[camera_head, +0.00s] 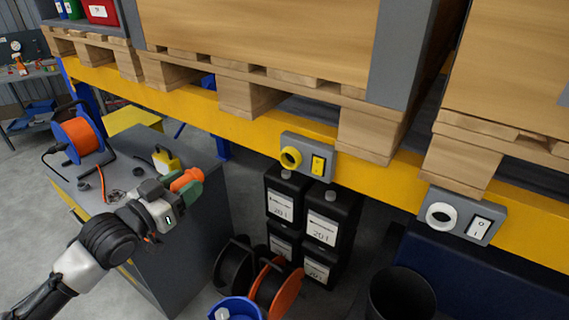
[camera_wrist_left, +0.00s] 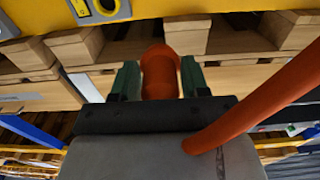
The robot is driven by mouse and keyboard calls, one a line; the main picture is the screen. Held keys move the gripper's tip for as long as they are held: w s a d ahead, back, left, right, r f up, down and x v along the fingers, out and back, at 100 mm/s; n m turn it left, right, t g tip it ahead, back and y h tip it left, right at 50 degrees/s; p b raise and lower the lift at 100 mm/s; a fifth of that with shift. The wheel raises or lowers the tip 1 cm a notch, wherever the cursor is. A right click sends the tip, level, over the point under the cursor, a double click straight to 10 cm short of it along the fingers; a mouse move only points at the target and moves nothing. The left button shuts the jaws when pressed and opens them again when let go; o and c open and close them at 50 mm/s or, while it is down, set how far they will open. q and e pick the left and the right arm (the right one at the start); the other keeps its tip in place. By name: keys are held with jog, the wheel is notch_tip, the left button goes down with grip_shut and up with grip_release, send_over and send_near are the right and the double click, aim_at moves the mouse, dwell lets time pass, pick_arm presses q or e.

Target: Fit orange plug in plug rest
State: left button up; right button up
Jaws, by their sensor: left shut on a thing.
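My left gripper (camera_head: 187,188) has green fingers and is shut on the orange plug (camera_head: 186,178), above the grey cabinet's right side. In the left wrist view the plug (camera_wrist_left: 160,72) sits between both fingers, its rounded end pointing away. Two grey boxes are on the yellow shelf beam. The nearer-to-centre box has a yellow ring socket (camera_head: 291,158) and a yellow switch; the right one has a white ring socket (camera_head: 439,215) and a white switch. No label shows which is the plug rest. The plug is apart from both. My right gripper is out of view.
An orange cable (camera_wrist_left: 255,95) crosses the left wrist view at right. An orange cable reel (camera_head: 77,138) and a yellow item (camera_head: 165,159) stand on the grey cabinet (camera_head: 190,225). Black canisters (camera_head: 329,221) and more reels (camera_head: 275,288) are below the beam. Pallets with cartons are above it.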

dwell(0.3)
pick_arm(q)
jog(key=w+a+f, duration=0.3)
jog(key=w+a, duration=0.7)
jog(key=a, duration=0.5)
jog(key=shift+w+p, duration=0.3)
jog(key=shift+w+a+f, duration=0.15)
jog(key=shift+a, duration=0.15)
grip_shut()
jog(key=shift+w+a, duration=0.2)
jog(key=shift+a, duration=0.1)
dwell(0.6)
